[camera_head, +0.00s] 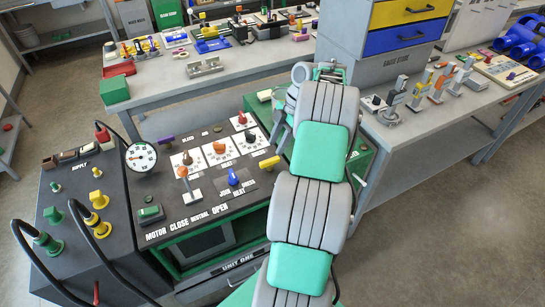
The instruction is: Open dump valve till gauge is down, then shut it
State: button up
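The pressure gauge (141,157) is a round white dial at the left of the dark console (205,215); its needle reading is too small to tell. No label legible here marks the dump valve. Candidate small handles are a purple lever (166,140) beside the gauge and a yellow lever (269,163) at the console's right. An orange-topped lever (183,172) and a blue knob (233,177) stand between them. My grey and green arm rises from the bottom and bends at the console's far right. My gripper's fingers are mostly hidden behind the arm, apart from these handles.
A supply block (75,225) with green and yellow hose fittings and black hoses (35,260) stands at the left. Benches with loose parts and a drawer cabinet (390,65) stand behind and right. Concrete floor is open at the lower right.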

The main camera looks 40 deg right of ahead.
aim_at(271, 159)
jog(key=x, duration=0.5)
jog(key=shift+a, duration=0.15)
jog(key=shift+f, duration=0.55)
jog(key=shift+s, duration=0.1)
jog(key=shift+c, duration=0.5)
jog(key=shift+a, duration=0.1)
jog(key=c, duration=0.3)
grip_shut()
